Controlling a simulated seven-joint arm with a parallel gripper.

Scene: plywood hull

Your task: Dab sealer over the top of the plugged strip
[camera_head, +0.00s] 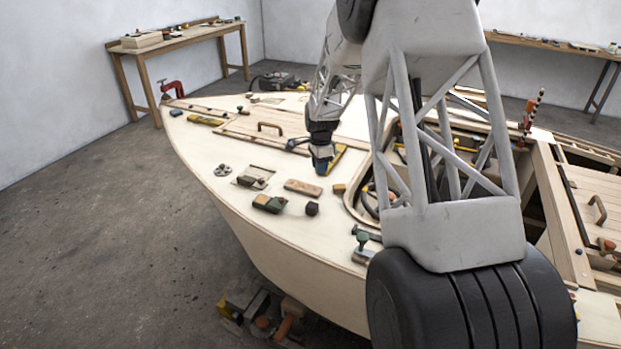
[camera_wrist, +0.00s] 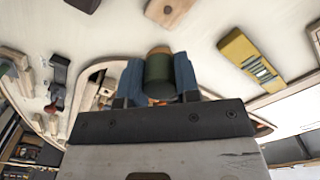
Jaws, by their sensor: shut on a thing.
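My gripper (camera_wrist: 158,78) shows in the wrist view with its blue fingers shut on a dark green cylinder (camera_wrist: 158,72) with a tan end, perhaps the sealer dabber. In the head view my gripper (camera_head: 322,164) is over the pale plywood deck, near a yellow tool, and the cylinder is not clear there. A long wooden strip (camera_head: 203,107) with small dark dots lies on the far left of the deck, well apart from my gripper. I cannot tell for sure that it is the plugged strip.
A brown wood block (camera_head: 303,187), a green and dark tool (camera_head: 269,203) and a small dark block (camera_head: 312,208) lie on the near deck. A yellow tool (camera_wrist: 250,58) lies right of the cylinder in the wrist view. An oval opening is right of my gripper.

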